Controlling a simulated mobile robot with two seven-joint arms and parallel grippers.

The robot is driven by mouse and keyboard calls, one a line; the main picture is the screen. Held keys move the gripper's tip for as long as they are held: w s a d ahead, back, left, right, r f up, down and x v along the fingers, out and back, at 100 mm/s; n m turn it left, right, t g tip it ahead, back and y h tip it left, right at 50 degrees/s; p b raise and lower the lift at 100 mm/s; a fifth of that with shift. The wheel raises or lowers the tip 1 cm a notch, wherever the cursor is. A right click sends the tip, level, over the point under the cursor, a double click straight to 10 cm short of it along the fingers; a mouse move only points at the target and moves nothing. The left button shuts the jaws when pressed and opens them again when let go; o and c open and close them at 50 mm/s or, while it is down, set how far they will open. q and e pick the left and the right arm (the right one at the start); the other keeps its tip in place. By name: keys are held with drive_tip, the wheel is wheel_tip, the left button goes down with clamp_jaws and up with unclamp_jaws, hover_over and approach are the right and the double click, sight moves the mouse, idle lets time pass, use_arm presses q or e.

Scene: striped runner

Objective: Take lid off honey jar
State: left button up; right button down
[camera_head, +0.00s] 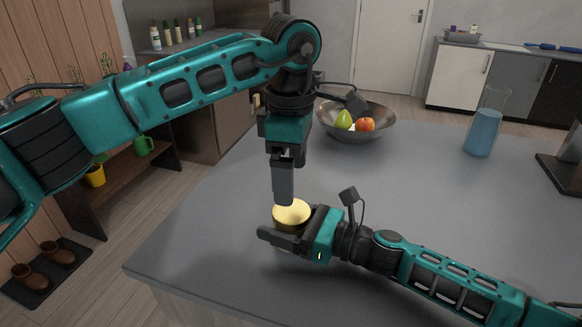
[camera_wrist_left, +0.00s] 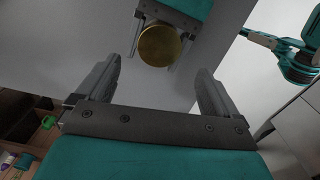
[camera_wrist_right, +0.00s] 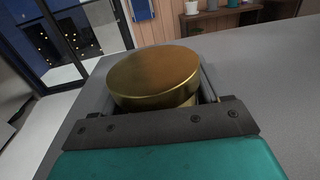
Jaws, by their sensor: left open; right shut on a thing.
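The honey jar's round gold lid (camera_head: 292,212) sits on top of the jar near the front edge of the grey counter. In the right wrist view the lid (camera_wrist_right: 155,75) fills the middle, with a little of the jar (camera_wrist_right: 187,103) under it. The right gripper (camera_head: 284,231) is shut around the jar below the lid and hides most of it. The left gripper (camera_head: 283,197) is open and points down above the lid, apart from it. In the left wrist view the lid (camera_wrist_left: 159,46) lies ahead, between the lines of the two fingers.
A metal bowl (camera_head: 374,132) with a pear and red fruit stands behind the grippers on the counter (camera_head: 420,190). A glass vessel with blue liquid (camera_head: 484,130) stands farther right. A dark object (camera_head: 562,172) is at the right edge. The middle of the counter is clear.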

sight(291, 211)
use_arm(q)
drive_tip(key=shift+r+m, duration=0.2)
drive_tip(key=shift+m, duration=0.1)
use_arm(e)
drive_tip(key=shift+s+f, duration=0.1)
drive_tip(key=shift+f, duration=0.25)
use_arm(q)
drive_tip(key=shift+f, duration=0.1)
wheel_tip(291, 211, down, 8)
drive_tip(key=shift+w+r, duration=0.1)
drive_tip(key=shift+r, duration=0.05)
drive_tip(key=c, duration=1.1)
drive_tip(key=n, duration=0.3)
drive_tip(key=shift+r, duration=0.1)
